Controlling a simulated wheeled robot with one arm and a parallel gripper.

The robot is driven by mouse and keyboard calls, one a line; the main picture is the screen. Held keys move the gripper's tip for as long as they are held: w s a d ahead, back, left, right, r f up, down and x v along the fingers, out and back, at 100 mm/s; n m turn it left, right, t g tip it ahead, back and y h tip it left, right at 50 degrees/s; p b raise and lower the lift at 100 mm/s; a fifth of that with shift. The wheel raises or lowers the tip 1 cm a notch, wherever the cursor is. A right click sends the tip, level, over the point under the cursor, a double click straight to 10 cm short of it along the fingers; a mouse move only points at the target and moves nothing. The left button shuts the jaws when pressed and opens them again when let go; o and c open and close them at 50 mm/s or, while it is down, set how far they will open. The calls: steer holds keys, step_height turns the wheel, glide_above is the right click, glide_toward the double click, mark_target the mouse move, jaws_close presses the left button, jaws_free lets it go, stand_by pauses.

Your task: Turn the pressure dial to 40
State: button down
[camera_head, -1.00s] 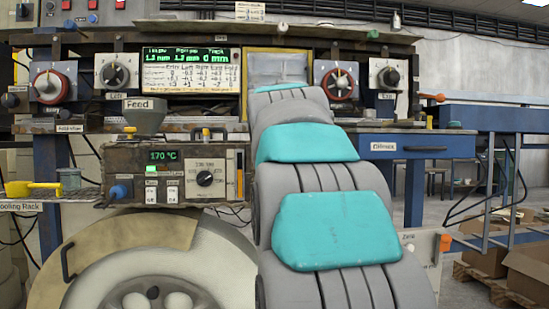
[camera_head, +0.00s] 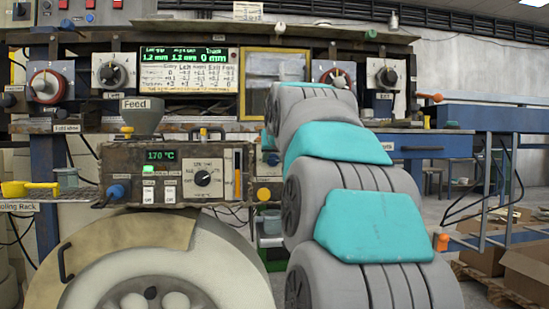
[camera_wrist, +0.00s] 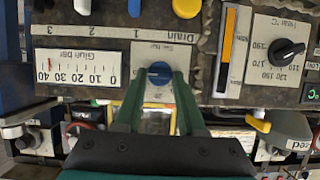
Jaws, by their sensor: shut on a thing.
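A blue pressure dial (camera_wrist: 160,70) sits on the light control panel in the wrist view, which shows the panel upside down. My gripper (camera_wrist: 160,82) has its two green fingers shut on this dial, one at each side. Beside it is a white gauge (camera_wrist: 78,68) marked "bar", with a scale from 0 to 40. A thin red mark appears near its 40 end, but the exact reading is too small to be sure of. In the head view my own arm hides the gripper and the gauge.
An orange slider (camera_wrist: 228,48) and a black temperature knob (camera_wrist: 287,52) are on the panel near the dial. A yellow knob (camera_wrist: 185,8) labelled Drain is also close. In the head view the glue unit (camera_head: 150,180) with its 170 °C display stands left of my arm.

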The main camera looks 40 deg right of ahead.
steer(key=shift+f, duration=0.1)
steer(key=c, duration=0.5)
jaws_free()
steer(key=v, duration=0.8)
steer(key=shift+w, duration=0.1)
